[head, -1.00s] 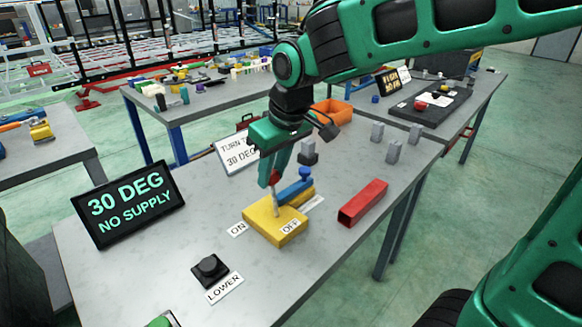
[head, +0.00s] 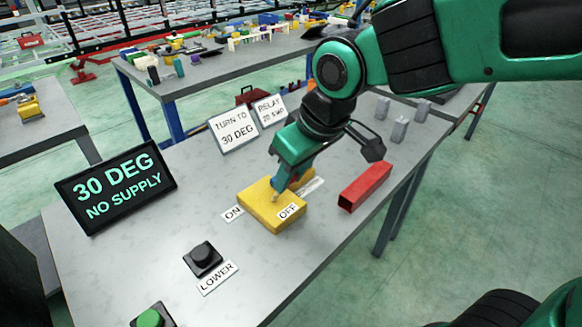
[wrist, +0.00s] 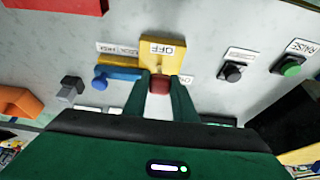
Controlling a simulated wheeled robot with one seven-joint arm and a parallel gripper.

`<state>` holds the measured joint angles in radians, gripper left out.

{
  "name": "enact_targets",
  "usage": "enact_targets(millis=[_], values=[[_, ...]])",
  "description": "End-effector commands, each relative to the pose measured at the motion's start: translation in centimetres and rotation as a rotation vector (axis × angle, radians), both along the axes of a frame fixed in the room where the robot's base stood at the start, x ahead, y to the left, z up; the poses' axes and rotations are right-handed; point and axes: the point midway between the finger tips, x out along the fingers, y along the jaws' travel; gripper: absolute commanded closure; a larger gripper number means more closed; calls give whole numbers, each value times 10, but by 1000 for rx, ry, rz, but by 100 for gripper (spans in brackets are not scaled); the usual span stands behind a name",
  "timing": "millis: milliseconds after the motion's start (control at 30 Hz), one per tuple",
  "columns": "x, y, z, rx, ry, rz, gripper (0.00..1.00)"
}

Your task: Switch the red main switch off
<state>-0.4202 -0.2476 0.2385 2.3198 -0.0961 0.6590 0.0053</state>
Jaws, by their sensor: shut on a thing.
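The yellow switch box (head: 265,212) lies on the grey bench, with an ON label (head: 232,214) at its left and an OFF label (head: 288,211) at its front right. My gripper (head: 287,186) is over the box, its fingers low and tilted. In the wrist view the red knob of the main switch (wrist: 160,87) sits between my two fingertips (wrist: 160,80), which are shut on it. In the head view the gripper hides the knob. A short part of the metal lever (head: 275,198) shows, leaning right. The OFF label (wrist: 161,48) appears upside down in the wrist view.
A display (head: 117,187) reads "30 DEG NO SUPPLY". A black LOWER button (head: 203,256) and a green button (head: 150,318) stand at the front. A red bar (head: 365,187) lies right of the box. A blue handle (wrist: 118,73) is close beside my fingers.

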Motion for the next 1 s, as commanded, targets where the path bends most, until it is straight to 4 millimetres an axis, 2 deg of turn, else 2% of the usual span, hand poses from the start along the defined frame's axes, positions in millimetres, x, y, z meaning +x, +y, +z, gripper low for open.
enact_targets(millis=[33,433,467,500,533,867,1000], values=[[-5,-5,-7,-15,18,-2,100],[-6,-5,-8,-15,18,-2,100],[-6,-5,-8,-15,18,-2,71],[-6,-5,-7,-16,18,-1,61],[-5,-4,-7,-15,17,-1,56],[-5,-2,-3,-9,11,4,56],[-8,-5,10,-7,7,3,56]])
